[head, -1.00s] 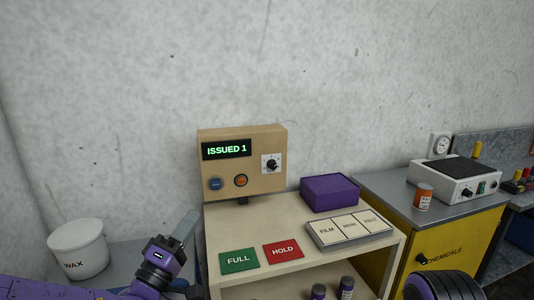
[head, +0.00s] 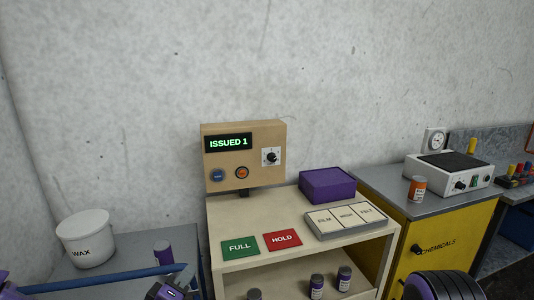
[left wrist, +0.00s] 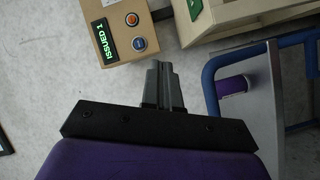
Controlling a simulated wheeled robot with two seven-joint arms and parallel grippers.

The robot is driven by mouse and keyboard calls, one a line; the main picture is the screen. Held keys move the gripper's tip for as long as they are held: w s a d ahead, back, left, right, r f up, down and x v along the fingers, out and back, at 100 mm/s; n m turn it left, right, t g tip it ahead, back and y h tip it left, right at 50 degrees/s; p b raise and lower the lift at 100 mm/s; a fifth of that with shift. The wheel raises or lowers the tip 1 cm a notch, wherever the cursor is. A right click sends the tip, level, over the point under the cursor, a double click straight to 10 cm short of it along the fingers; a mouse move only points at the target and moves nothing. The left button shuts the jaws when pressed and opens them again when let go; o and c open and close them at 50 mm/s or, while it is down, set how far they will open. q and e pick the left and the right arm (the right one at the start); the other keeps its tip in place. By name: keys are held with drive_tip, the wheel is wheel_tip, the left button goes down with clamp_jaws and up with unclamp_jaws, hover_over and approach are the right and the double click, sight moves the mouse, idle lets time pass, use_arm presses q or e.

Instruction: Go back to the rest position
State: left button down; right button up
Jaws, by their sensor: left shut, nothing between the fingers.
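My left gripper (left wrist: 162,86) shows in the left wrist view with its two grey fingers together and nothing between them. In that view it points towards the wall, apart from the tan control box (left wrist: 110,28). In the head view only part of my purple and black left arm shows at the bottom left edge, and the fingertips are not clear there. My right gripper is not in view. The control box also shows in the head view (head: 226,172), with a display reading ISSUED 1, a blue button, an orange button and a dial.
A cream shelf stand (head: 224,225) holds FULL (head: 240,246) and HOLD (head: 283,240) cards, a purple box (head: 327,186) and a labelled tray (head: 345,221). Several purple containers stand on its lower shelf. A WAX tub (head: 86,240) stands left, near a blue rail (head: 110,279). A yellow cabinet (head: 440,250) stands right.

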use_arm(q)
drive_tip(key=s+a+f+g+y+b, duration=0.15)
drive_tip(key=s+f, duration=0.25)
drive_tip(key=f, duration=0.4)
drive_tip(key=s+a+f+m+g+y+b, duration=0.1)
drive_tip(key=s+a+f+g, duration=0.2)
drive_tip(key=f, duration=0.5)
drive_tip(key=s+f+g+y+b, duration=0.1)
drive_tip(key=s+f+g, duration=0.2)
drive_tip(key=s+f, duration=0.4)
drive_tip(key=s+a+f+m+g+y+b, duration=0.1)
drive_tip(key=s+a+f+g+b, duration=0.1)
drive_tip(key=s+f, duration=0.6)
drive_tip(key=s+a+f+m+g+y+b, duration=0.1)
drive_tip(key=s+a+f+g+y+b, duration=0.1)
drive_tip(key=s+f, duration=0.6)
drive_tip(key=s+a+g+b, duration=0.1)
drive_tip(key=s+a, duration=0.1)
drive_tip(key=s, duration=0.1)
drive_tip(key=shift+a+m+g, duration=0.25)
drive_tip(key=shift+m+g, duration=0.05)
drive_tip(key=shift+g, duration=0.05)
